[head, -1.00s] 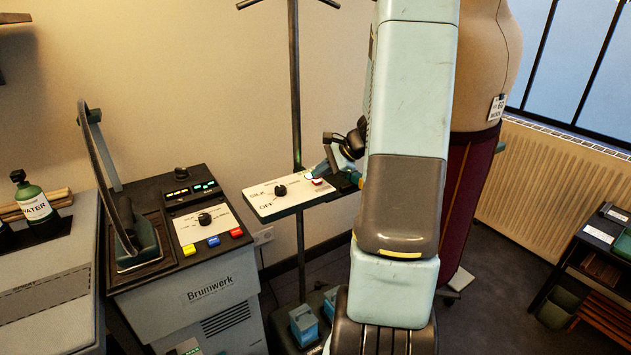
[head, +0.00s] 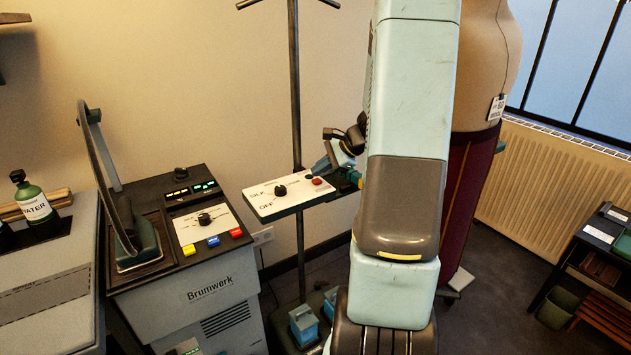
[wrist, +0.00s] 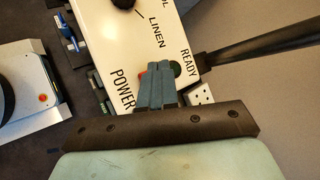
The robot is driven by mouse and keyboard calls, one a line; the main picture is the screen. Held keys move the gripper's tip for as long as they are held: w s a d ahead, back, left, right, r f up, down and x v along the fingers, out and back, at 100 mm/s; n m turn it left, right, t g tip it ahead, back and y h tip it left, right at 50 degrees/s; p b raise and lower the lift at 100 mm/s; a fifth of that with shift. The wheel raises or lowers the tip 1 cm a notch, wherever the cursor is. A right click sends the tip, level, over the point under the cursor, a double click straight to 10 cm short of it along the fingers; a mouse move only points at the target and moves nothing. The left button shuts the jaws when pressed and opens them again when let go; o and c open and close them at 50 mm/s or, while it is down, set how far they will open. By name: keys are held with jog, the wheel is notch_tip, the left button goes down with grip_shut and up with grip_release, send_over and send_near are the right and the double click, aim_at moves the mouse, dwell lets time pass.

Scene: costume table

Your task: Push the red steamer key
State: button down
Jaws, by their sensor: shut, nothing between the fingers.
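The steamer's white control panel (head: 276,199) sits on the pole stand. It carries a black dial (head: 280,190) and, at its right end, a red key (head: 317,181). My gripper (head: 318,167) is shut and empty, with its fingertips just above and behind the key in the head view; a small gap seems to show. In the wrist view the shut fingers (wrist: 157,84) lie over the panel (wrist: 137,47) between the POWER and READY labels. A bit of red (wrist: 175,68) shows beside the fingertips, partly hidden by them.
The Brumwerk press (head: 207,290) stands left of the steamer, with yellow, blue and red keys of its own (head: 237,233). The steamer pole (head: 296,110) rises behind the panel. A dress form (head: 482,70) stands at the right, behind my arm.

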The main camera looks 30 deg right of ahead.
aim_at(319, 181)
jog(key=shift+r, duration=2.95)
jog(key=s+a+r+n+h, duration=0.2)
jog(key=s+a+r+n, duration=0.2)
jog(key=s+a+n, duration=0.2)
jog(key=s+a+r+n+h, duration=0.2)
jog(key=s+a+r+n, duration=0.2)
jog(key=s, duration=0.6)
jog(key=s+a+r+n+g+h, duration=0.1)
jog(key=s+a+r+n+h, duration=0.1)
jog(key=s+a+r+n, duration=0.3)
jog(key=s+a+n, duration=0.3)
jog(key=a, duration=0.1)
jog(key=shift+s+a, duration=0.2)
jog(key=shift+a, duration=0.05)
